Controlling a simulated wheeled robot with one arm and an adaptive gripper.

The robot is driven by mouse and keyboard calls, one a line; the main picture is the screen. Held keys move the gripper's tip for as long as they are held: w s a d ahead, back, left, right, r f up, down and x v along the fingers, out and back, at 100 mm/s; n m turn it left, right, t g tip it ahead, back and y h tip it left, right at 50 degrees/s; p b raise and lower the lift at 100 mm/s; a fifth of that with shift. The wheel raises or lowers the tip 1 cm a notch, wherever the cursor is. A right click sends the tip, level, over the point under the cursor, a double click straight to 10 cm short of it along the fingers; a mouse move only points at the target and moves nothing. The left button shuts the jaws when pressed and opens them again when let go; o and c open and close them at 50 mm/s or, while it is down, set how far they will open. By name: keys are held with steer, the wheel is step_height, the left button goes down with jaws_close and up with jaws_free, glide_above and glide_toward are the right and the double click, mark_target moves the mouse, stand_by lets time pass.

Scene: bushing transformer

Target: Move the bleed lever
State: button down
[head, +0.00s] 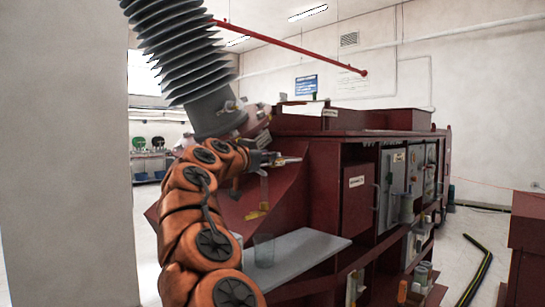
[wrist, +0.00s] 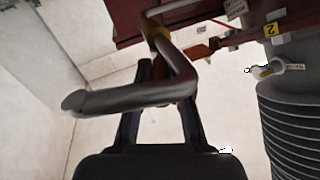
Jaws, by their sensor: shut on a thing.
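The bleed lever (wrist: 130,99) is a grey metal bar with a sharp bend, and a yellow band marks its far end in the wrist view. Its free end points left and its other part runs up toward the dark red body. In the head view my gripper (head: 268,158) is beside the top left corner of the red transformer (head: 325,190), just right of the bushing base. The lever is too small there to make out clearly.
The grey ribbed bushing (head: 185,55) rises close above my arm; it also shows at the right of the wrist view (wrist: 292,120). Open cabinets are on the right, and a pale wall (head: 65,150) on the left.

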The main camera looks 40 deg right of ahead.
steer(key=shift+r, duration=0.15)
steer(key=c, duration=1.1)
jaws_free()
steer(key=shift+a, duration=0.1)
steer(key=v, duration=1.2)
